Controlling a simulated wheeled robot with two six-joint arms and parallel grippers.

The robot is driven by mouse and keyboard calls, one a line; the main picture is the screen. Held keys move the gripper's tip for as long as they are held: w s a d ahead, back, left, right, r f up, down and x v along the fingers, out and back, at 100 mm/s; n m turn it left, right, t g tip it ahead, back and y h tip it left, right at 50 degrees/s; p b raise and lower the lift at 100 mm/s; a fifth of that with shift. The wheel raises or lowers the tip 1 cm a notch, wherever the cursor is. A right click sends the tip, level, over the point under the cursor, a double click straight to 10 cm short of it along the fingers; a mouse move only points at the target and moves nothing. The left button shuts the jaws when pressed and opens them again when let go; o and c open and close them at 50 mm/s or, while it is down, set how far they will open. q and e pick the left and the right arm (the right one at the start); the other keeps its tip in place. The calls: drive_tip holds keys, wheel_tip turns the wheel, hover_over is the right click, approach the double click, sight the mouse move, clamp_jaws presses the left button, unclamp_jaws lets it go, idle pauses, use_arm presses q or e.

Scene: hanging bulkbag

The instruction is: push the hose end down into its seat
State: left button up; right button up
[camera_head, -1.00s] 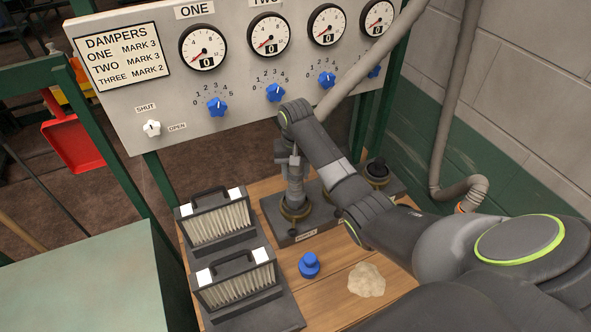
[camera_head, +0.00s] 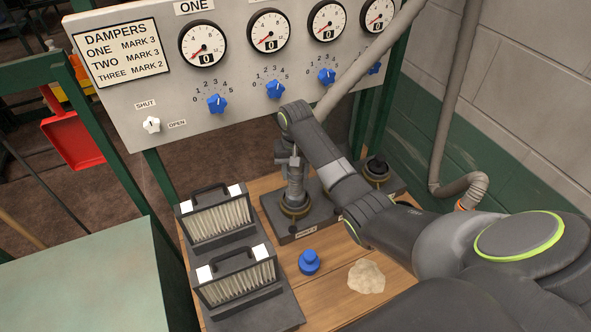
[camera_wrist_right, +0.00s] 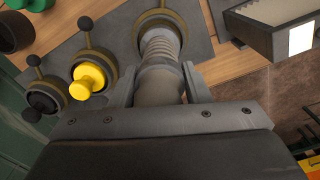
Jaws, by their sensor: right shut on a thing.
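The grey ribbed hose end (camera_wrist_right: 160,62) is between the fingers of my right gripper (camera_wrist_right: 158,80), which is shut on it. In the right wrist view the hose end stands in the brass-coloured ring of its seat (camera_wrist_right: 178,17). In the head view my right gripper (camera_head: 293,172) points down over the seat (camera_head: 295,208) at the left end of the dark port block (camera_head: 278,228). The hose end shows upright there, partly hidden by my arm. I cannot tell how deep it sits. My left gripper is not in view.
Two filters (camera_head: 218,219) (camera_head: 236,274) in dark holders stand left of the block. A blue knobbed cap (camera_head: 309,262) and a beige lump (camera_head: 366,278) lie on the wooden table. A yellow plug (camera_wrist_right: 89,77) and a black plug (camera_wrist_right: 42,103) sit in other ports. The damper panel (camera_head: 130,108) stands behind.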

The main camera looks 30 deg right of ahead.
drive_tip(key=shift+f, duration=0.8)
drive_tip(key=o, duration=1.4)
